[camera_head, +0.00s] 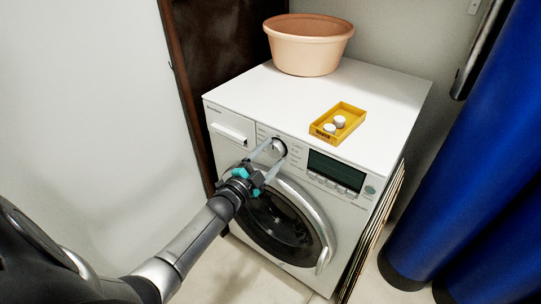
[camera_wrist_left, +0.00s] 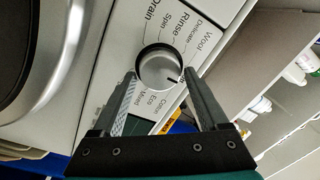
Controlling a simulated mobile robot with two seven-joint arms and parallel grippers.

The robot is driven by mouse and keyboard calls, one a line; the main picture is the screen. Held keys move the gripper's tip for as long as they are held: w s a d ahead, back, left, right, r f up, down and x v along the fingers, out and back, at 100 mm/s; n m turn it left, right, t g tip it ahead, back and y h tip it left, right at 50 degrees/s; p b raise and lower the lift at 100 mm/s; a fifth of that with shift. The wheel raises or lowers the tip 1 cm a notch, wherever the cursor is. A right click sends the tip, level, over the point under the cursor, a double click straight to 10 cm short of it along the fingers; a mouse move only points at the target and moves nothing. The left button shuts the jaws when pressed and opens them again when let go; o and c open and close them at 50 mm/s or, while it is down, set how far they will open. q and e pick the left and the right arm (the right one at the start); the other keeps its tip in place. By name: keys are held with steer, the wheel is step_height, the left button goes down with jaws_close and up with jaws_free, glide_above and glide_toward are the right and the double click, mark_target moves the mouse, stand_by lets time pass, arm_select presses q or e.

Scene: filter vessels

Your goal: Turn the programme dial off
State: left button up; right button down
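The programme dial (camera_head: 279,147) is a round silver knob on the white washing machine's front panel, left of the dark display. In the left wrist view the dial (camera_wrist_left: 158,66) has a dark pointer mark at its lower right, near the right fingertip. Printed labels such as Wool, Rinse, Spin, Drain and Eco ring it; I cannot read an off label. My left gripper (camera_head: 272,152) is open, with one finger on each side of the dial. In the wrist view the fingertips (camera_wrist_left: 159,75) are close to its rim; I cannot tell whether they touch. My right gripper is not in view.
The washing machine top (camera_head: 245,92) carries a peach basin (camera_head: 308,50) and a yellow tray (camera_head: 352,124) with white round items. The round door (camera_head: 280,222) is below the dial. Blue cylinders (camera_head: 455,190) stand at the right, a pale wall at the left.

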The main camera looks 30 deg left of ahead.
mark_target(274, 152)
arm_select(q)
steer(key=shift+o, duration=1.2)
steer(key=shift+s, duration=0.25)
steer(key=s+p, duration=0.1)
steer(key=s, duration=0.2)
steer(key=shift+s+f, duration=0.1)
steer(key=shift+s, duration=0.1)
steer(key=s+p, duration=0.2)
steer(key=s, duration=0.9)
steer(key=shift+s+a+f, duration=0.15)
steer(key=shift+a+f, duration=0.2)
steer(key=shift+f, duration=0.05)
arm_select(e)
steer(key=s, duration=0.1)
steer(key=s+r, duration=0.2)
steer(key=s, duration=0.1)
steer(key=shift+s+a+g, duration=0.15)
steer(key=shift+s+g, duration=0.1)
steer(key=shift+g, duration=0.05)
arm_select(q)
steer(key=shift+p, duration=0.3)
